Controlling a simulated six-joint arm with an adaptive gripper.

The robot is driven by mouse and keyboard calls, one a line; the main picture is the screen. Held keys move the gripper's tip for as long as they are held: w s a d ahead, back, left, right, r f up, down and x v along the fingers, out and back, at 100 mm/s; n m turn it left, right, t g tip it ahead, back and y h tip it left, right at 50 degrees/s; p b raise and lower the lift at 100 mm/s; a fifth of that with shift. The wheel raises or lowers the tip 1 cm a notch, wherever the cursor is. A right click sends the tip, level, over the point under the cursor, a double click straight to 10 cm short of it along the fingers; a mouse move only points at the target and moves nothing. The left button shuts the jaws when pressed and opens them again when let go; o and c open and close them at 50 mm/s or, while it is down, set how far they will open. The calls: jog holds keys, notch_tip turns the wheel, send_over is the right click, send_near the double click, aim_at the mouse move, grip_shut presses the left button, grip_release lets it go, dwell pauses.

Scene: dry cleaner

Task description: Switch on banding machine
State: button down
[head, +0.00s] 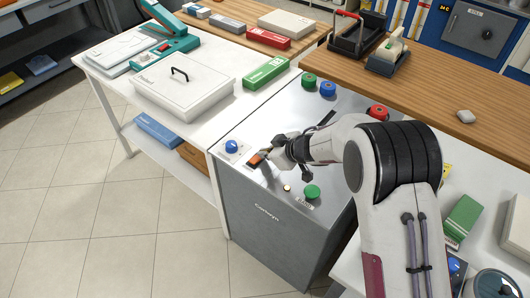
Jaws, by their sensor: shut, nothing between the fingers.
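A grey cabinet (270,240) with a pale metal control top stands in the middle; its front label is small and reads something like "Conveyor". I cannot tell from a label which machine is the banding machine. On the top are an orange-red switch (255,160), a blue knob (231,146), a green button (312,191) with a small label, and a small brass-coloured button (287,188). My gripper (268,155) is shut and empty, its tips right beside the orange-red switch. I cannot tell whether they touch it or which way the switch is set.
Behind on the same top are a green knob (309,81), a blue knob (327,89) and a red knob (377,112). A white lidded box (185,90) and a teal device (175,40) stand on the left table. My arm hides the cabinet's right side.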

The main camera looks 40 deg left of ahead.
jog(key=shift+s+r, duration=0.1)
jog(key=shift+s, duration=0.1)
jog(key=shift+s+r, duration=0.15)
jog(key=shift+s, duration=0.2)
jog(key=shift+s, duration=0.15)
jog(key=shift+r, duration=0.2)
jog(key=shift+w+r, duration=0.2)
jog(key=shift+r, duration=0.75)
jog(key=shift+w+r, duration=0.2)
jog(key=shift+r, duration=0.7)
jog(key=w+d+r, duration=0.1)
jog(key=d+r, duration=0.6)
jog(key=shift+w, duration=0.2)
